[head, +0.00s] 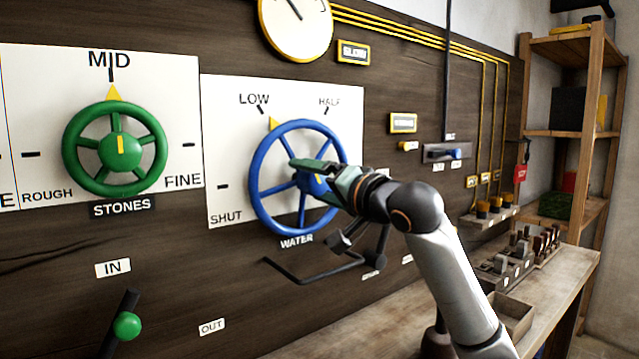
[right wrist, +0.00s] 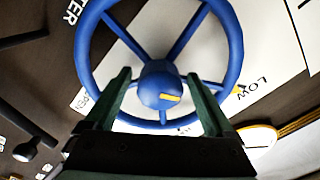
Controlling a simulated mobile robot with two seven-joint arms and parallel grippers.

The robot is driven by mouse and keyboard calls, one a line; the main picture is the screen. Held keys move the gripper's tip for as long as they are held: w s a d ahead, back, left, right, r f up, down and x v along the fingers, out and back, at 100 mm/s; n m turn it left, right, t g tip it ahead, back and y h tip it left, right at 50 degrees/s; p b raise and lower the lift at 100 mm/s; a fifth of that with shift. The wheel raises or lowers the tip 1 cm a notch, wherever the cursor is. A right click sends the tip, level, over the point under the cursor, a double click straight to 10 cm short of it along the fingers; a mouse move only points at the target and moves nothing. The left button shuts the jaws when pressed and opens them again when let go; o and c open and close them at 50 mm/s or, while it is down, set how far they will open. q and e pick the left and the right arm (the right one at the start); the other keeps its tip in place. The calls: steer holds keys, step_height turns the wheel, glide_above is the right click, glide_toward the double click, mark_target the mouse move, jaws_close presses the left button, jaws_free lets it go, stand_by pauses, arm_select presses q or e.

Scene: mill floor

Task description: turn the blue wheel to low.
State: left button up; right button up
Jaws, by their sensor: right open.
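The blue wheel (head: 258,199) is mounted on a white dial panel marked SHUT, LOW and HALF, with WATER below it. Its yellow pointer (head: 273,123) is at the upper left, close to the LOW tick. The right wrist view also shows the wheel (right wrist: 235,45), with the pointer (right wrist: 240,89) beside the LOW label. My right gripper (head: 320,170) is open in front of the hub. In the right wrist view, its two green fingers (right wrist: 160,78) appear on either side of the hub (right wrist: 160,88); whether they touch it I cannot tell. My left gripper is out of view.
A green STONES wheel (head: 73,169) is to the left, its pointer at MID. A lever with a green knob (head: 127,326) is at the lower left. A bent dark bar (head: 310,279) is below the blue wheel. A wooden bench (head: 560,275) and shelves (head: 587,130) are at right.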

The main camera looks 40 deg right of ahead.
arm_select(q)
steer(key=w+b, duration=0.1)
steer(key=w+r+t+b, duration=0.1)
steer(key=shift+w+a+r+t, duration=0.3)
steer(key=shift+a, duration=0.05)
arm_select(e)
steer(key=s+a, duration=0.1)
steer(key=s, duration=1.1)
steer(key=shift+s+a, duration=0.15)
steer(key=shift+s, duration=0.05)
